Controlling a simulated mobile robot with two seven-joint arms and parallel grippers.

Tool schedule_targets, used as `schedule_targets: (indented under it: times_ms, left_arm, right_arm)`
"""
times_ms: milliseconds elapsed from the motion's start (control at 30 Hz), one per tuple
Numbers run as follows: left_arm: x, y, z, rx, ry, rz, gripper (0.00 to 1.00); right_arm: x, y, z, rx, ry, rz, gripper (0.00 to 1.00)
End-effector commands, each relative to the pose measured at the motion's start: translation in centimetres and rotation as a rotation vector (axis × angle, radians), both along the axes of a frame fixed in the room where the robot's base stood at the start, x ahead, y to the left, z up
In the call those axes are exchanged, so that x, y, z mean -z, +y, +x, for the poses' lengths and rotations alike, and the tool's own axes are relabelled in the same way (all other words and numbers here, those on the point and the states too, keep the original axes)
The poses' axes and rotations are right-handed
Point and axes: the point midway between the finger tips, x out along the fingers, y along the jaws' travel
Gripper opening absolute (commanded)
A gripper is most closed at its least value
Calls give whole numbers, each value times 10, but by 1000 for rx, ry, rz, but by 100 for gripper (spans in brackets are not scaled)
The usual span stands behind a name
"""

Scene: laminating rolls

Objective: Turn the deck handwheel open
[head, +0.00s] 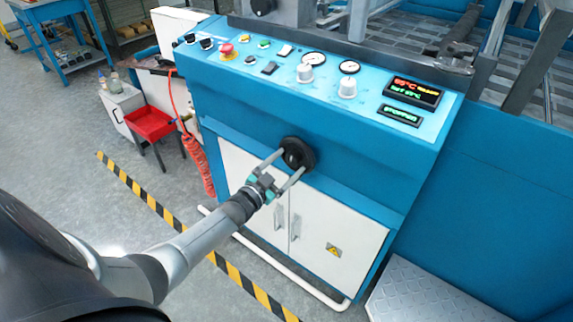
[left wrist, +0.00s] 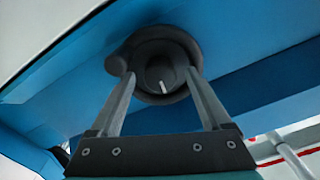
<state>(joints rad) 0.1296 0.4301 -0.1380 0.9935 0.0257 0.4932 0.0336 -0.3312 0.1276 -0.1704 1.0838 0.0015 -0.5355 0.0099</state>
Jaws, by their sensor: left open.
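The deck handwheel (head: 298,153) is a black round wheel on the blue front face of the machine, below the control panel. In the left wrist view the handwheel (left wrist: 160,65) shows a white mark on its hub and a round knob at its left rim. My left gripper (head: 290,163) is open, with one finger toward each side of the wheel. In the left wrist view the fingertips (left wrist: 160,73) overlap the left and right parts of the rim. I cannot tell whether they touch it. My right gripper is not in view.
The control panel (head: 310,75) above carries knobs, gauges, a red emergency button (head: 227,50) and a lit display (head: 412,92). White cabinet doors (head: 338,245) are below the wheel. A white rail (head: 275,262) runs low in front.

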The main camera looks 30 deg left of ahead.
Motion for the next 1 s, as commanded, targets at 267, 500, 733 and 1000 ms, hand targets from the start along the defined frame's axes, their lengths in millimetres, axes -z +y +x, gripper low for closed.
schedule_targets:
  times_ms: [267,500,733,1000]
  left_arm:
    - [0,1,-10,-1,2,0,81]
    - [-1,3,-37,-1,4,0,81]
    - [-1,5,-68,-1,3,-1,81]
    - [-1,9,-118,-1,4,-1,81]
  right_arm:
    - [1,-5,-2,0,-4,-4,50]
    - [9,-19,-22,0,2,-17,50]
    - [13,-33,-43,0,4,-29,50]
    - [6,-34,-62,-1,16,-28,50]
